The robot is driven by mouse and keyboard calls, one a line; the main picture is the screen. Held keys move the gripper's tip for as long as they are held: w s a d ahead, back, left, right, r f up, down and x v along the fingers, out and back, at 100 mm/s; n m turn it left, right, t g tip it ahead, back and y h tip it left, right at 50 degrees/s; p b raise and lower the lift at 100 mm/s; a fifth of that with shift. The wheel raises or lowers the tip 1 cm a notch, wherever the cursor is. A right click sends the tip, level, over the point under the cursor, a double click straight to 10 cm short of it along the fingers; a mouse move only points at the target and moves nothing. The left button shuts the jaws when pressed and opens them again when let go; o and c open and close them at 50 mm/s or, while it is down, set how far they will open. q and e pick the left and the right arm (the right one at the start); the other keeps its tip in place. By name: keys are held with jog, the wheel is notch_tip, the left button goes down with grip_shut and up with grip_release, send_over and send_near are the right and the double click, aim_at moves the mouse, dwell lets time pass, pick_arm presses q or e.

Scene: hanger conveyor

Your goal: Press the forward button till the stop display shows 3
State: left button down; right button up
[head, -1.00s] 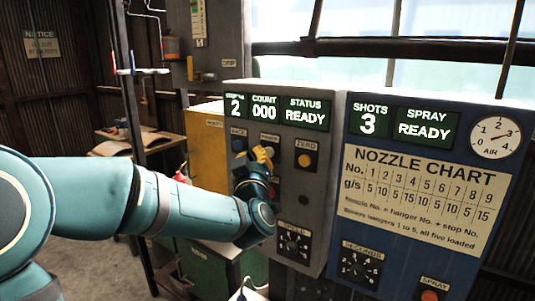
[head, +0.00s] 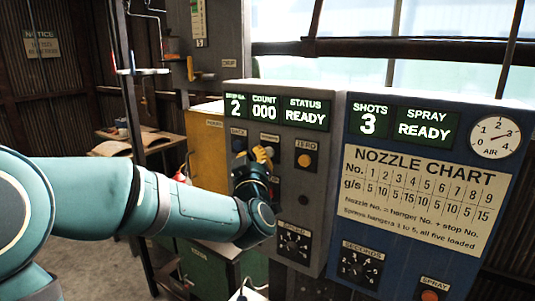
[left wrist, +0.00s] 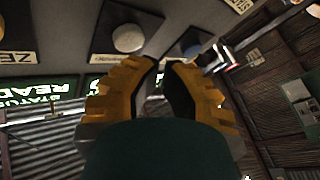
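The stop display (head: 235,106) on the grey control panel (head: 318,215) reads 2. Beside it the count display (head: 264,108) reads 000 and the status display (head: 305,113) reads READY. My left gripper (head: 263,154) is in front of the panel's button row, its yellow fingers together and empty. It largely hides the middle button. In the left wrist view that pale round button (left wrist: 128,38) sits on a dark plate beyond the fingertips (left wrist: 162,66), which look apart from it. The blue back button (head: 239,144) is to the left. My right gripper is out of view.
The amber zero button (head: 305,160) is right of my gripper, with a dial (head: 293,243) below. A blue spray panel (head: 420,262) with a nozzle chart (head: 418,195) stands at the right. A yellow box (head: 205,150) and a workbench (head: 172,140) are behind my left arm.

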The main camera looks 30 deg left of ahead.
pick_arm(q)
jog(key=shift+w, duration=0.1)
jog(key=shift+w, duration=0.35)
